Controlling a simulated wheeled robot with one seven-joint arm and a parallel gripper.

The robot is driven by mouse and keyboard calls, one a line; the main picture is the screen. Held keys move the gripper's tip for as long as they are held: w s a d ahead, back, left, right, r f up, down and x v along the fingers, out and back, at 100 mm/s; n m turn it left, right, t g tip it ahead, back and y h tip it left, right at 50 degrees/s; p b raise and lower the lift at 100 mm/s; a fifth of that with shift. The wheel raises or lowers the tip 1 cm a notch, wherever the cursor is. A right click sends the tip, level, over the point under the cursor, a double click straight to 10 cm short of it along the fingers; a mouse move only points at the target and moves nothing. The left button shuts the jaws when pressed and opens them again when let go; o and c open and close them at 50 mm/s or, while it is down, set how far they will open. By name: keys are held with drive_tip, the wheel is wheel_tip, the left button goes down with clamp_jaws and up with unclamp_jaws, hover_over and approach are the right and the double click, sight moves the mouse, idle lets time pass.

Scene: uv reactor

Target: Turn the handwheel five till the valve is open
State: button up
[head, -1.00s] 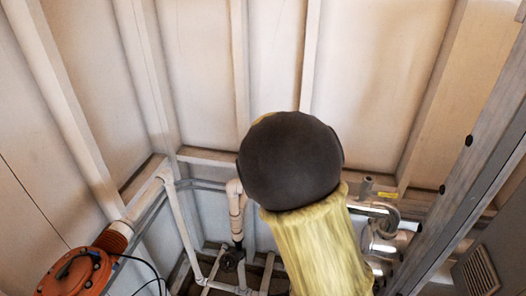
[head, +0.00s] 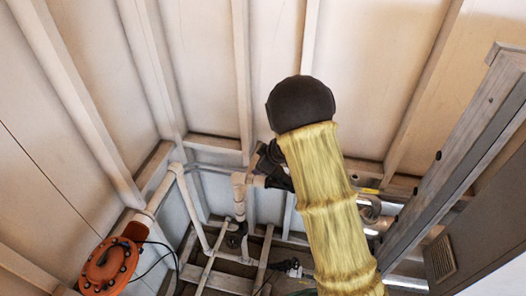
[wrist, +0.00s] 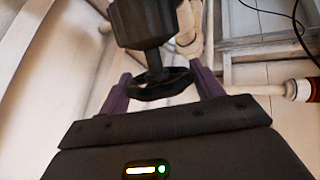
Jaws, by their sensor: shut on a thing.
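The handwheel (wrist: 146,92) is a small black spoked wheel in the wrist view. It sits on a short stem below a dark valve body (wrist: 145,22). My gripper (wrist: 163,78) has one purple finger on each side of the wheel and is shut on its rim. In the head view, dark parts show beside a pale pipe, partly behind my yellow-sleeved arm. I cannot tell there which are valve and which are gripper. No number on the wheel can be read, and how far the valve is open cannot be seen.
Pale pipes (head: 190,210) run along the back corner, with another small dark handwheel (head: 236,238) lower down. An orange round flanged part (head: 108,266) with cables is at the lower left. A grey metal post (head: 455,150) stands at the right. Panelled walls close in the corner.

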drive_tip(key=shift+r+g+p, duration=0.2)
drive_tip(key=shift+g+p, duration=0.1)
drive_tip(key=shift+p, duration=0.65)
drive_tip(key=n+g+p, duration=0.1)
drive_tip(key=g+p, duration=0.1)
drive_tip(key=p, duration=0.1)
drive_tip(key=shift+f+y+p, duration=0.15)
drive_tip(key=shift+y+p, duration=0.15)
drive_tip(key=shift+y, duration=0.1)
drive_tip(key=n+g, duration=0.2)
drive_tip(key=g, duration=0.1)
drive_tip(key=shift+f+y+p, duration=0.2)
drive_tip(key=shift+y+p, duration=0.15)
drive_tip(key=shift+y, duration=0.05)
drive_tip(key=n+g+b, duration=0.1)
drive_tip(key=n+g, duration=0.1)
drive_tip(key=g, duration=0.2)
drive_tip(key=shift+f+b, duration=0.15)
drive_tip(key=shift+b, duration=0.25)
drive_tip(key=n+g+b, duration=0.1)
drive_tip(key=g+b, duration=0.1)
drive_tip(key=shift+s+g+b, duration=0.1)
drive_tip(key=shift+g+b, duration=0.2)
drive_tip(key=shift+b, duration=0.05)
drive_tip(key=shift+n+g+h+b, duration=0.4)
drive_tip(key=shift+n+g+b, duration=0.35)
drive_tip(key=shift+b, duration=0.45)
drive_tip(key=shift+r, duration=0.3)
drive_tip(key=o, duration=1)
